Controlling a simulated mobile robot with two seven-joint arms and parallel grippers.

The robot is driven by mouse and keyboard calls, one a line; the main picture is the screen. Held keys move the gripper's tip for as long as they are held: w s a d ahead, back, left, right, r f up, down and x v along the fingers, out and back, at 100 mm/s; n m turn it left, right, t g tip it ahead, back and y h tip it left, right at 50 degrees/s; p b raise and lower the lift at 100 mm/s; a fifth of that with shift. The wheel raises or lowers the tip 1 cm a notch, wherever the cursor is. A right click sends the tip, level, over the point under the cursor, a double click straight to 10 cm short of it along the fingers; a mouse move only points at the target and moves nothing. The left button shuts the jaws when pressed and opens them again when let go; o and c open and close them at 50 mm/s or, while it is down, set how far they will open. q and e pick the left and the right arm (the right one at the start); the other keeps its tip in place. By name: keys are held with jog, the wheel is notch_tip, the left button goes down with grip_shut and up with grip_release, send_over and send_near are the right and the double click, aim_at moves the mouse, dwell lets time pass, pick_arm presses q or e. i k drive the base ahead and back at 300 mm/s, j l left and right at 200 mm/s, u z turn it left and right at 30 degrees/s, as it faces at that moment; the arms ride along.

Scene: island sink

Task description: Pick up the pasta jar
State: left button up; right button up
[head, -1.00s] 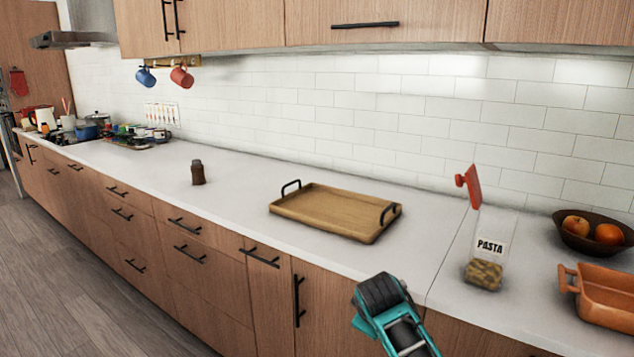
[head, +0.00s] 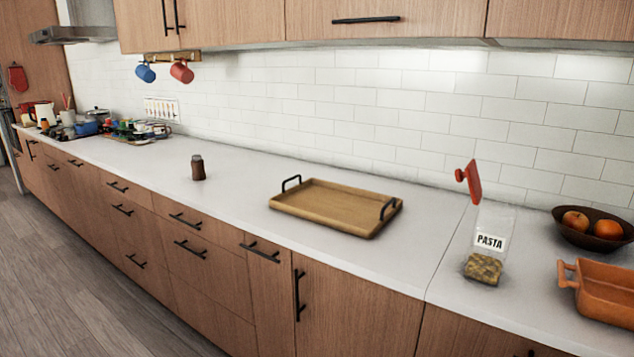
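The pasta jar (head: 488,243) stands upright on the white counter at the right of the head view. It is clear, with a white "PASTA" label and some pasta at the bottom. A red lid-like piece (head: 469,184) shows at its upper left, tilted; I cannot tell whether it is attached to the jar. Neither of my grippers is in view.
A wooden tray (head: 335,210) with black handles lies left of the jar. An orange baking dish (head: 604,291) and a dark bowl (head: 566,234) with fruit stand to its right. A brown shaker (head: 198,168) stands farther left. The counter before the jar is clear.

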aim_at(495, 220)
jog(key=i+j, duration=0.2)
jog(key=j, duration=0.2)
jog(key=i+j, duration=0.45)
jog(key=j, duration=0.3)
jog(key=i+j+z, duration=0.1)
jog(key=z, duration=1.55)
jog(key=j, duration=0.1)
